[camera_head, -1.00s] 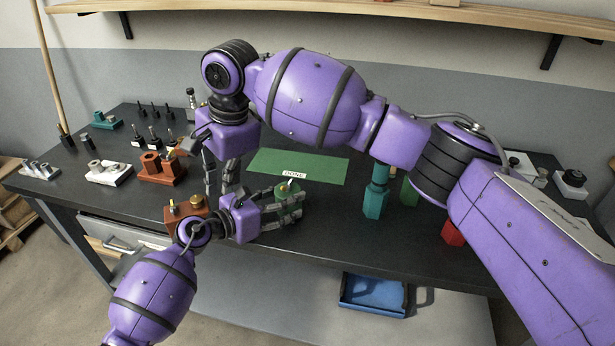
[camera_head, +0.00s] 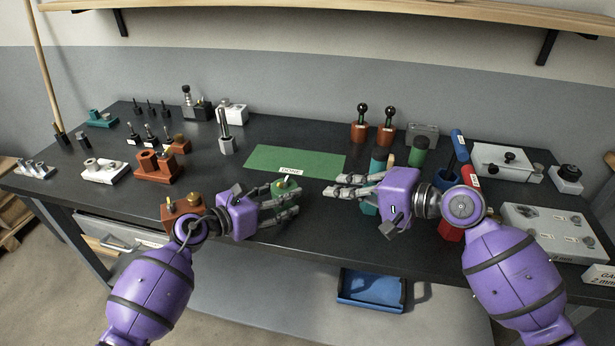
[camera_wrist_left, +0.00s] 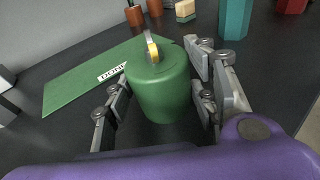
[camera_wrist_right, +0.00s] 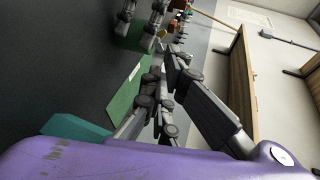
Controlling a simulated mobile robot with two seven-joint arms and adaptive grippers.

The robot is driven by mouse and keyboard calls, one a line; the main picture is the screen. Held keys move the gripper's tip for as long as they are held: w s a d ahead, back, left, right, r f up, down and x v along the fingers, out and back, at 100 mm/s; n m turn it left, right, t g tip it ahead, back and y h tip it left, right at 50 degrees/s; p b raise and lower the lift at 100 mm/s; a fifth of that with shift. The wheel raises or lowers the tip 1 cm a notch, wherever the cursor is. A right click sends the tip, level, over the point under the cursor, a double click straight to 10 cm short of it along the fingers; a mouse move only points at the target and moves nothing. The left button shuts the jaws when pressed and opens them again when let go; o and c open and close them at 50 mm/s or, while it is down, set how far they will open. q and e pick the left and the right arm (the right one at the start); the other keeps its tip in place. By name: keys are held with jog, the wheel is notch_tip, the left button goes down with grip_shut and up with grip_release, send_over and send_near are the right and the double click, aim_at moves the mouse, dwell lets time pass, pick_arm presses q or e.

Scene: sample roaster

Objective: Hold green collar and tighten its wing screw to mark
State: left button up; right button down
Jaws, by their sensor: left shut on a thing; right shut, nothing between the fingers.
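The green collar (camera_head: 284,190) stands on the dark bench in front of the green mat. Its wing screw (camera_wrist_left: 151,46), grey with a yellow part, stands up from its top in the left wrist view. My left gripper (camera_head: 292,206) is shut around the collar (camera_wrist_left: 160,88), one finger on each side. My right gripper (camera_head: 335,187) is shut and empty, a short way right of the collar, its fingers pointing left toward it. In the right wrist view, its fingers (camera_wrist_right: 160,85) show close together. A mark on the collar cannot be made out.
The green mat (camera_head: 300,162) with a "DONE" label lies just behind the collar. An orange block (camera_head: 182,208) stands left of my left gripper. Teal and green posts (camera_head: 418,152) stand behind my right gripper. A blue tray (camera_head: 372,290) sits on the lower shelf.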

aim_at(284, 182)
jog(key=shift+t+h, duration=0.3)
jog(key=x, duration=0.3)
jog(key=w+d+x, duration=0.1)
jog(key=x, duration=0.6)
jog(key=shift+w+f, duration=0.45)
jog(key=shift+f, duration=0.05)
jog(key=shift+w+a, duration=0.35)
jog(key=shift+w, duration=0.05)
